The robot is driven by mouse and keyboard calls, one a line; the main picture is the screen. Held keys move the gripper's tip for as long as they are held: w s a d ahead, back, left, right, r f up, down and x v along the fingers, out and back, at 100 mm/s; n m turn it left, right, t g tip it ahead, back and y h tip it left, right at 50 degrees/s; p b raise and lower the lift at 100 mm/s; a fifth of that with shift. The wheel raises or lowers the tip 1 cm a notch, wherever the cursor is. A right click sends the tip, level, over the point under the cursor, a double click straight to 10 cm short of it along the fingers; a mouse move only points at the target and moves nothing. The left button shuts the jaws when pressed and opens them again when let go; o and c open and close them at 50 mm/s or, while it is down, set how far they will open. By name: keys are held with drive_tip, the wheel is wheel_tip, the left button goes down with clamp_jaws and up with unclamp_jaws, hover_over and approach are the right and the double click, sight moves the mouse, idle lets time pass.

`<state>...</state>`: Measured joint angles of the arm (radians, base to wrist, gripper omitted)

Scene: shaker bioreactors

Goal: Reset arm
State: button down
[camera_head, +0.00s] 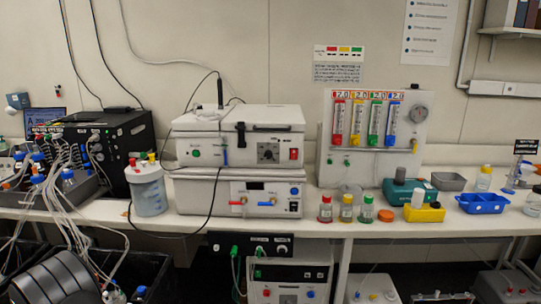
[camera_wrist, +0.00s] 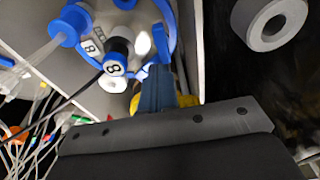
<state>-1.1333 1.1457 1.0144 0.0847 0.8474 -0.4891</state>
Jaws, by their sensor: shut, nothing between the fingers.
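My gripper (camera_wrist: 158,78) shows in the wrist view as dark blue-grey fingers rising from a wide dark bar. The fingers are shut with nothing between them. They point toward a white vessel top (camera_wrist: 113,25) with blue fittings and tags reading 8, and overlap its right edge in the picture. Whether they touch it cannot be told. A yellow part shows behind and beside the fingers, mostly hidden by them. I cannot make out my gripper in the head view.
Tubes (camera_wrist: 30,135) crowd the lower left of the wrist view; a grey ring (camera_wrist: 268,22) lies upper right. In the head view, the bench holds stacked white instruments (camera_head: 240,190), a lidded jar (camera_head: 149,190), small bottles (camera_head: 346,208) and a blue tray (camera_head: 482,203). Tubed bottles crowd the left.

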wheel_tip(320, 180, up, 6)
drive_tip(key=shift+f, duration=0.1)
wheel_tip(320, 180, down, 5)
drive_tip(key=shift+f, duration=0.35)
drive_tip(key=w+d+r, duration=0.2)
drive_tip(key=d+r, duration=0.1)
drive_tip(key=r, duration=0.6)
drive_tip(key=w+d+r+g+y, duration=0.1)
drive_tip(key=w+d+r, duration=0.1)
drive_tip(key=r, duration=0.7)
drive_tip(key=w+d+r, duration=0.2)
drive_tip(key=d+r, duration=0.2)
drive_tip(key=r, duration=0.6)
drive_tip(key=shift+w+d+g+y, duration=0.2)
drive_tip(key=shift+g+y, duration=0.1)
drive_tip(key=shift+y, duration=0.1)
